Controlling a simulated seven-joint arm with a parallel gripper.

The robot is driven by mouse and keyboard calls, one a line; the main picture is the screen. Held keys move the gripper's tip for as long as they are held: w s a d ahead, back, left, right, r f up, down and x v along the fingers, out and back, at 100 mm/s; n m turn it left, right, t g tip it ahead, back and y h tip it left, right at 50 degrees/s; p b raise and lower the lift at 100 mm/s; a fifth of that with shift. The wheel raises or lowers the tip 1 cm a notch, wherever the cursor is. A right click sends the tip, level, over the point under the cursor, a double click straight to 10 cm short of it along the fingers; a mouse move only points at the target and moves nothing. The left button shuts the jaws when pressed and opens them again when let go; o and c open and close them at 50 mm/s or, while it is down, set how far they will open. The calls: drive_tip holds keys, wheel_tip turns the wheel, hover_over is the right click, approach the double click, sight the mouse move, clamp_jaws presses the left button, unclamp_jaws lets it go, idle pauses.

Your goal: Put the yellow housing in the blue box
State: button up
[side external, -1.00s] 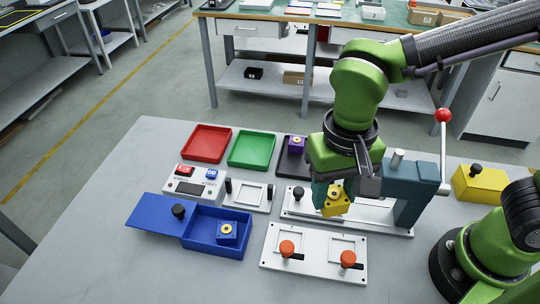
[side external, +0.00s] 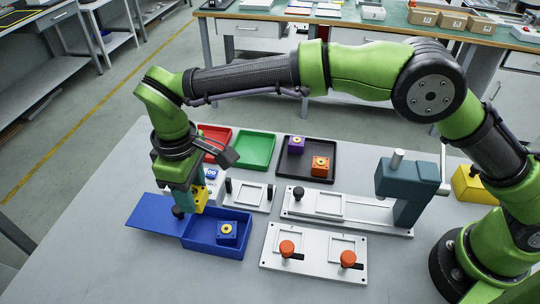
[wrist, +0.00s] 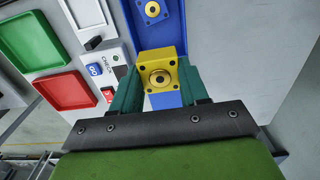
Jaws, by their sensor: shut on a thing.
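The yellow housing (side external: 201,197) is a small yellow block with a round ring on its face. My gripper (side external: 194,200) is shut on it and holds it over the left end of the blue box (side external: 212,251), by the black-knobbed blue lid (side external: 150,211). In the wrist view the housing (wrist: 160,75) sits between the teal fingers, with blue box surface (wrist: 172,32) beyond it. A blue housing (side external: 227,232) lies inside the box at the right. The gap between the yellow housing and the box is hard to judge.
A red tray (side external: 222,135) and a green tray (side external: 254,151) stand behind, beside a black tray (side external: 322,149) with purple and orange housings. A white button panel (wrist: 113,61) is close to my gripper. A white plate with orange knobs (side external: 315,262) lies right of the box.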

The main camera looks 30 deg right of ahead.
drive_tip(key=shift+f, duration=4.55)
drive_tip(key=shift+f, duration=0.7)
drive_tip(key=o, duration=1.2)
drive_tip(key=shift+o, duration=0.2)
drive_tip(key=shift+r, duration=4)
